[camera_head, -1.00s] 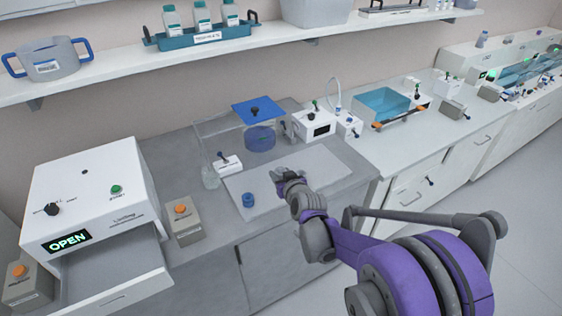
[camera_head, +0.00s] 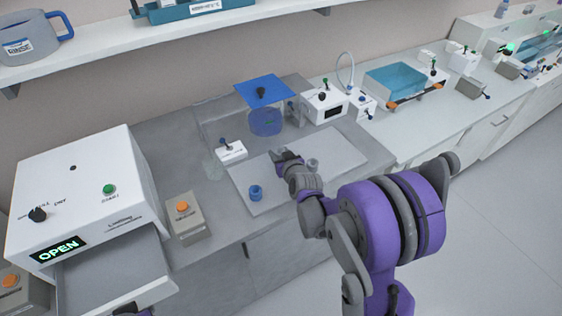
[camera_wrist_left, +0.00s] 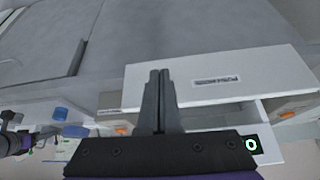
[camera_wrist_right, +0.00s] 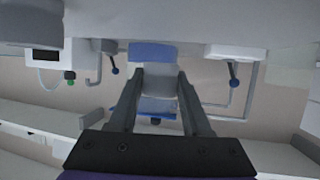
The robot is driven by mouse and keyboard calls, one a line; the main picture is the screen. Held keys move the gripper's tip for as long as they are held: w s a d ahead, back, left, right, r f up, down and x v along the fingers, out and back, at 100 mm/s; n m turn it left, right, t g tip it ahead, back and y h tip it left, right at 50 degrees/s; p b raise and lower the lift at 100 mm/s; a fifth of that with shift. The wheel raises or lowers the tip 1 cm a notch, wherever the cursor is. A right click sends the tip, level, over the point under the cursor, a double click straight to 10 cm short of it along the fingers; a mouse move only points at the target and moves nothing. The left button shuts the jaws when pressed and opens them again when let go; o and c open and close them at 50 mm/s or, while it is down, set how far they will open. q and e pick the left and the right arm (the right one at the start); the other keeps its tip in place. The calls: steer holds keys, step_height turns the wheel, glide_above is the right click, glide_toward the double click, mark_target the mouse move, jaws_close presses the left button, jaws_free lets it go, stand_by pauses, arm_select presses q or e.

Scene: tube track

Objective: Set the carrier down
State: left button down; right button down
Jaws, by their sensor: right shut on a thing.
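My right gripper (camera_head: 280,156) is low over the pale grey mat on the bench, in front of the blue bucket (camera_head: 265,122). In the right wrist view its fingers (camera_wrist_right: 159,74) stand apart with a pale, see-through thing (camera_wrist_right: 156,78) between them, taken to be the carrier. Its outline blurs into the bucket and blue lid behind, and the head view hides it behind the gripper. Whether it touches the mat (camera_head: 335,150) cannot be told. My left gripper (camera_wrist_left: 159,74) shows in the left wrist view with its fingers together and empty, near the white machine's open drawer.
A grey cylinder (camera_head: 312,164) shows beside my right gripper. The blue lid (camera_head: 262,91) is above the bucket. The white machine (camera_head: 75,200) reads OPEN; its drawer (camera_head: 115,270) juts out. A lever box (camera_head: 231,151) stands behind the mat.

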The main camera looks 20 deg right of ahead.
steer(key=shift+f, duration=1.8)
steer(key=shift+w+f+b, duration=0.1)
steer(key=shift+f+b, duration=0.15)
steer(key=shift+b, duration=0.1)
steer(key=shift+c, duration=1.8)
jaws_free()
steer(key=shift+r, duration=0.1)
steer(key=shift+r, duration=0.15)
